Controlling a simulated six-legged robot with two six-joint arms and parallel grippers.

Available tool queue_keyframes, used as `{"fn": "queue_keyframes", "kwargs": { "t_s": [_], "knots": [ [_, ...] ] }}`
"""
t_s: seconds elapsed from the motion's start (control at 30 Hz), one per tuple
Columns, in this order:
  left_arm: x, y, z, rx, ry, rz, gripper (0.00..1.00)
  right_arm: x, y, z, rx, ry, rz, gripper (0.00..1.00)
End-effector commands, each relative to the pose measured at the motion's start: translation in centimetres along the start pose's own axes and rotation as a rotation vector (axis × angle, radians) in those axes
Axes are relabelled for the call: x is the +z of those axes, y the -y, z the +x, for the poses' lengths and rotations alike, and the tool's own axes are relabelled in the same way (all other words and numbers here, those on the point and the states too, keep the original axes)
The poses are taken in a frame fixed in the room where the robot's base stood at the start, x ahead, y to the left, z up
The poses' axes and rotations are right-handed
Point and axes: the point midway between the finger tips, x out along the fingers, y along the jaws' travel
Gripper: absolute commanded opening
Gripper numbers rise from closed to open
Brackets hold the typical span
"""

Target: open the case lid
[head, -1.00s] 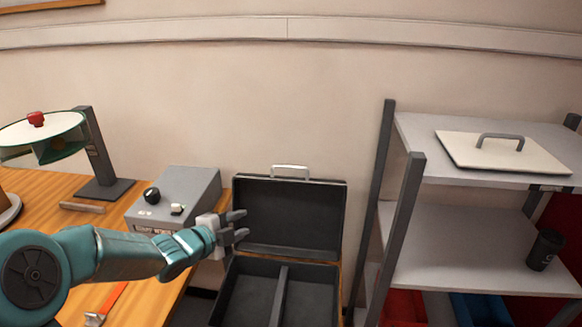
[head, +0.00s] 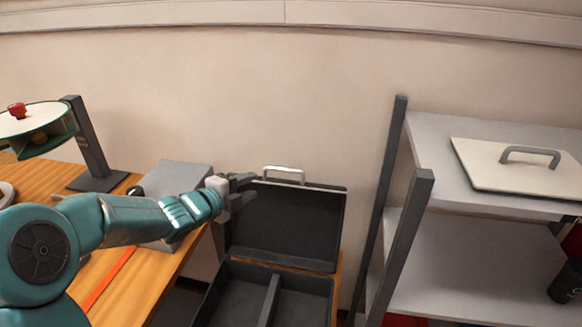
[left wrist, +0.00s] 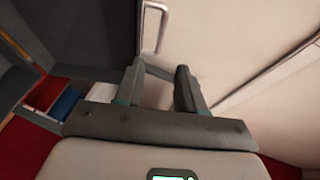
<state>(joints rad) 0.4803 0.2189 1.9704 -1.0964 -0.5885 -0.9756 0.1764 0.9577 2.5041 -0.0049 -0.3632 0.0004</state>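My left gripper (head: 249,187) is at the lid's upper left corner. In the left wrist view its two fingers (left wrist: 160,85) are apart with nothing visible between them. My right gripper is not in view.
A grey box (head: 180,177) with a knob sits on the wooden bench (head: 104,269), left of the case and partly behind my left arm. A grey shelf rack (head: 440,260) stands close on the right, with a white lidded panel (head: 518,168) on top.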

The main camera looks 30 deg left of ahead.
Motion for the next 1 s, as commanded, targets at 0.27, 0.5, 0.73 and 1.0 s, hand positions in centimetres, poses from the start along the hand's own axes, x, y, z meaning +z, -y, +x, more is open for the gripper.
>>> {"fn": "queue_keyframes", "kwargs": {
  "t_s": [0.27,0.5,0.73,1.0],
  "knots": [
    [0.0,0.0,3.2,0.001,-0.001,-0.002,0.38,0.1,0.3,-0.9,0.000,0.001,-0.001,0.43],
    [-0.2,0.1,8.9,0.001,0.000,-0.002,0.38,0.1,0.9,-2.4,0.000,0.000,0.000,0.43],
    [-0.2,0.1,13.6,0.000,0.001,-0.001,0.38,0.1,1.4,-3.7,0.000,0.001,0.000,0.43],
    [-0.2,-0.1,15.8,-0.001,0.003,-0.001,0.38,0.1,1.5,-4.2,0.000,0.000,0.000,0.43]
  ]
}}
